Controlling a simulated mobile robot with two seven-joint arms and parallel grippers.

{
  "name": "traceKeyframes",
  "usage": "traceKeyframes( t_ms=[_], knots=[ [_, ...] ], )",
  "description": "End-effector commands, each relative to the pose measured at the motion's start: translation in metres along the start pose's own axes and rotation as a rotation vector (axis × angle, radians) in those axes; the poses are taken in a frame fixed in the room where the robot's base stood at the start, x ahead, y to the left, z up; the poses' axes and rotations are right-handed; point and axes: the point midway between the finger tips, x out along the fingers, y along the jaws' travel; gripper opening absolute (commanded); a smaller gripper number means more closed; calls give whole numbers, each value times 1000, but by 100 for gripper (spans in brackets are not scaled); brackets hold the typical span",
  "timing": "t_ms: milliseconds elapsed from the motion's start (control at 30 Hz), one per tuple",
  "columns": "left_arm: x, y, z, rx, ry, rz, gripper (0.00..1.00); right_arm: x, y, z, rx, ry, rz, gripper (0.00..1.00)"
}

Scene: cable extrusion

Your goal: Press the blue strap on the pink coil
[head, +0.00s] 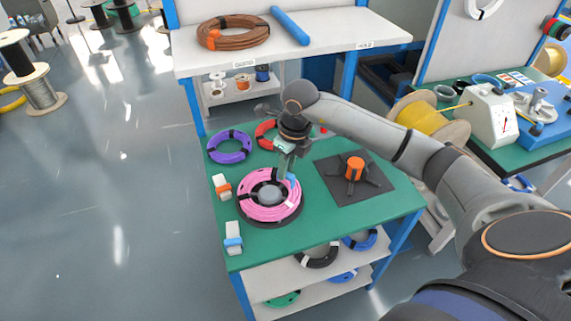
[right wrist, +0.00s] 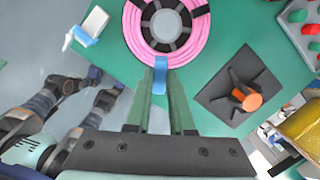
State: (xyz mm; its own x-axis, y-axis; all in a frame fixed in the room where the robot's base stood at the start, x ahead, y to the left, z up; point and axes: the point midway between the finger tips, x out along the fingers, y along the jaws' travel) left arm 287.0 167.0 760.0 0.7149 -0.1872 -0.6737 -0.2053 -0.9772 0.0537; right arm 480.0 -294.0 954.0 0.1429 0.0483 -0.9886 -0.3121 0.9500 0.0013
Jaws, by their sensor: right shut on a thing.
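The pink coil (head: 248,208) lies around a grey hub on a dark round base, on the green bench top. It also shows at the top of the right wrist view (right wrist: 134,32). The blue strap (right wrist: 160,68) is at the coil's near edge in the right wrist view; in the head view a small part (head: 292,180) shows at the coil's upper right. My right gripper (right wrist: 160,88) is shut on the blue strap, its green fingers on either side. Whether the strap wraps fully around the coil is hidden. My left gripper is not in view.
A purple coil (head: 230,147) and a red coil (head: 264,134) lie behind the pink coil. White blocks with an orange strap (head: 222,188) and a blue strap (head: 233,241) stand at the left edge. A dark plate with an orange-topped stand (head: 354,171) is at the right.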

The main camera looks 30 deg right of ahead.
Motion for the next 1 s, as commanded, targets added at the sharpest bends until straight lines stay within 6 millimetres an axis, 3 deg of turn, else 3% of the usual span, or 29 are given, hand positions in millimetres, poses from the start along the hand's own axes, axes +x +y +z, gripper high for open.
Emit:
traceKeyframes(
  t_ms=[367,1000],
  knots=[
    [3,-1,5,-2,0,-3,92,12,-2,-1,28,1,-5,0],
    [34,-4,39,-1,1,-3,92,77,-3,-11,27,1,-6,0]
  ],
)
